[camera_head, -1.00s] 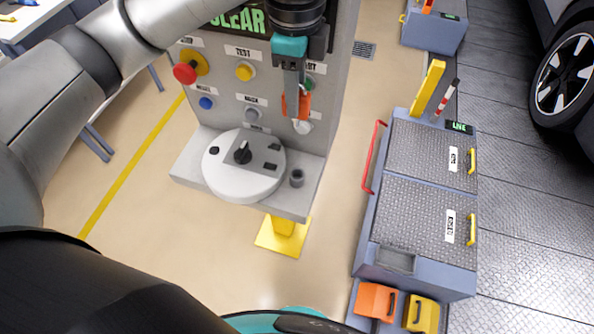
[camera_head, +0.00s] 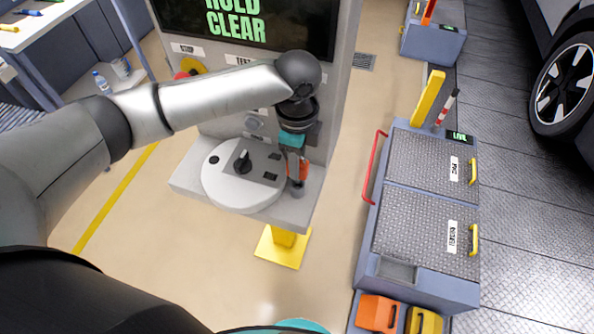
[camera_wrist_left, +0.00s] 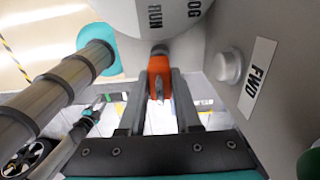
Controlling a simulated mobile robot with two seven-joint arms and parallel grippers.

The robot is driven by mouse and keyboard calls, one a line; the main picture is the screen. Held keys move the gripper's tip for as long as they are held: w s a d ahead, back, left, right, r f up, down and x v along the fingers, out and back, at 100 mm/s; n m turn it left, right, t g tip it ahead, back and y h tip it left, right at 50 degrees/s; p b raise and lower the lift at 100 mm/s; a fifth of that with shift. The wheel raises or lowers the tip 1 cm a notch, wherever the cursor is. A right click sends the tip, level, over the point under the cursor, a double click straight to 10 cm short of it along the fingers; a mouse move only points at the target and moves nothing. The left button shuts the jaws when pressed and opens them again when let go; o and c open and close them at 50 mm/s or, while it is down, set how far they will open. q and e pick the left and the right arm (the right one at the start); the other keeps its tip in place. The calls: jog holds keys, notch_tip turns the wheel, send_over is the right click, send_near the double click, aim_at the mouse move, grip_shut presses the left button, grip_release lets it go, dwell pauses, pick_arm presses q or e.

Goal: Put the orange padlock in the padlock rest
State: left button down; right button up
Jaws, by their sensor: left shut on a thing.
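My left gripper (camera_head: 296,158) is shut on the orange padlock (camera_head: 302,168), which hangs below the wrist at the right side of the console shelf. The padlock also shows between the two fingers in the left wrist view (camera_wrist_left: 158,72). The padlock rest looks to be the small dark grey cup (camera_head: 297,191) on the shelf's right part. The padlock's lower end overlaps this cup in the head view. I cannot tell whether they touch. In the left wrist view a grey rounded piece lies just beyond the padlock. My right gripper is not in view.
The white round dial plate (camera_head: 225,192) with a black knob (camera_head: 242,162) is close left of the padlock. The console's panel and screen (camera_head: 245,25) rise behind. A FWD label and round button (camera_wrist_left: 229,67) are near the gripper. Floor right of the shelf is clear.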

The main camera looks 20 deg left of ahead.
pick_arm(q)
jog(key=shift+f, duration=1.9)
jog(key=shift+f, duration=0.1)
jog(key=c, duration=0.6)
grip_release()
notch_tip(320, 180, up, 12)
jog(key=shift+r+p, duration=0.1)
jog(key=shift+p, duration=0.2)
